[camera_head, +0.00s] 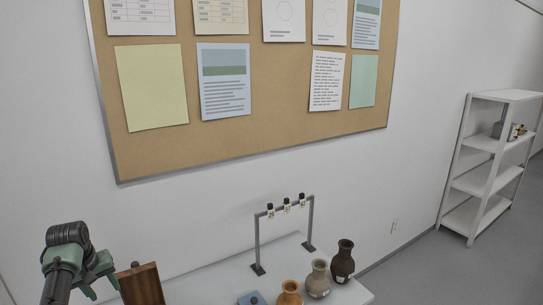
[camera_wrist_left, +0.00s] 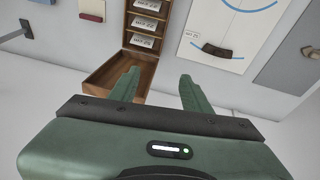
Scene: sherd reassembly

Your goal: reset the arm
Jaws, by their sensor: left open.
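My left gripper (camera_head: 104,283) is at the lower left of the head view, beside a brown wooden case (camera_head: 143,284). In the left wrist view my left gripper (camera_wrist_left: 158,80) has its two green fingers apart with nothing between them. The wooden case (camera_wrist_left: 116,50) with labelled slots shows there beyond the fingertips. A dark curved sherd (camera_wrist_left: 216,50) lies on a white sheet (camera_wrist_left: 240,22) with blue arcs, right of the fingers. My right gripper is in neither view.
A white table (camera_head: 212,285) carries a grey stand (camera_head: 257,235) with small tags, an orange pot (camera_head: 289,293), a beige pot (camera_head: 317,280) and a dark pot (camera_head: 343,262). A pinboard (camera_head: 280,110) hangs behind. A white shelf (camera_head: 480,180) stands far right.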

